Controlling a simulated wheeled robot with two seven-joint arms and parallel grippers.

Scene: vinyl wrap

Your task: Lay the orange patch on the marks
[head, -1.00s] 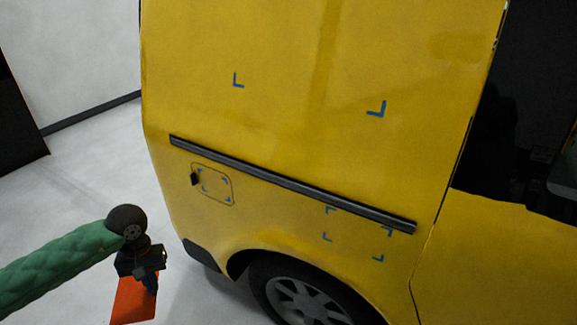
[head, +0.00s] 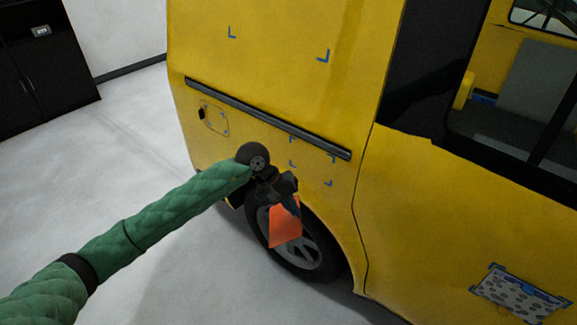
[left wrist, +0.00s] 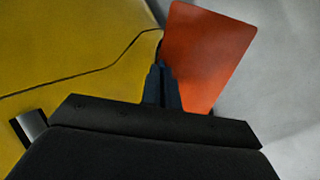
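The orange patch (head: 286,222) is a flat sheet hanging below my left gripper (head: 290,203), in front of the van's wheel. In the left wrist view the patch (left wrist: 208,55) stands beyond the shut fingers (left wrist: 160,84), which grip its lower edge. Blue corner marks (head: 329,183) sit on the yellow van panel (head: 270,145) below the dark rail, just above and right of the gripper. More blue marks lie above the rail (head: 323,56) and around the fuel flap (head: 215,119). My right gripper is not in view.
The dark rail (head: 270,118) runs along the van side. A wheel (head: 305,245) is behind the patch. A patterned sheet with blue corners (head: 520,296) is on the van's lower right. A black cabinet (head: 45,65) stands far left. Grey floor is clear at left.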

